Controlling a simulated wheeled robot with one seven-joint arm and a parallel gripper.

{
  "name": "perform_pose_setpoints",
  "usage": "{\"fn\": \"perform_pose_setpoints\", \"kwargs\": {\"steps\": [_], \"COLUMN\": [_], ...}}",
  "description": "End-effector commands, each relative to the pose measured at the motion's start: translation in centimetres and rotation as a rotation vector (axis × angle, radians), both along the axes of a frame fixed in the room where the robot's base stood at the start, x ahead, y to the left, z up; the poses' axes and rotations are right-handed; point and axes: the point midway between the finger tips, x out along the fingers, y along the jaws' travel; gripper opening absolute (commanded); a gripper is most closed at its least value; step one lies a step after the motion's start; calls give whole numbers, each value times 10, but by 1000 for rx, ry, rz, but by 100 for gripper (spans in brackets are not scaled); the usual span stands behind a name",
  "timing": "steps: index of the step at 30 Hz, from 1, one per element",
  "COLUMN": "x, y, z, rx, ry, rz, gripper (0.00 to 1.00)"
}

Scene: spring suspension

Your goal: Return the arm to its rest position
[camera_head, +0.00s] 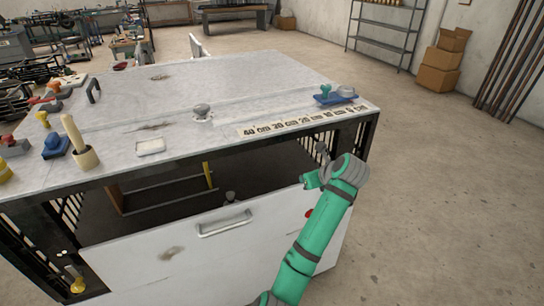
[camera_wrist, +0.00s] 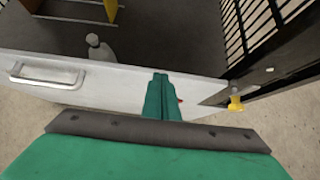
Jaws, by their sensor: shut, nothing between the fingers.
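My gripper (camera_head: 311,181) is at the right end of the bench's white front panel (camera_head: 165,252), near the panel's top edge. The green arm reaches up to it from the bottom of the head view. In the wrist view my gripper (camera_wrist: 160,77) has its two green fingers pressed together with nothing between them. The fingers overlap the white panel (camera_wrist: 125,92) in that view; I cannot tell whether they touch it.
Behind the panel's handle (camera_head: 225,222), a small grey piece (camera_wrist: 98,45) stands in the dark compartment. Floor at right is clear; boxes (camera_head: 438,80) stand farther back.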

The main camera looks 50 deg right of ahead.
Motion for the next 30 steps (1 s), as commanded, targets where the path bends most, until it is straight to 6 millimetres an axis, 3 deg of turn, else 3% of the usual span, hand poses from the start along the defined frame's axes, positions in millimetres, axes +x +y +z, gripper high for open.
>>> {"fn": "perform_pose_setpoints", "kwargs": {"steps": [7, 11, 20, 30], "x": [0, 1, 4, -4], "y": [1, 6, 44, 109], "z": [-1, -17, -103, -182], "rx": [-3, -46, -337, -708], "ry": [2, 28, 191, 379], "rz": [2, 23, 193, 463], "gripper": [0, 0, 0, 0]}}
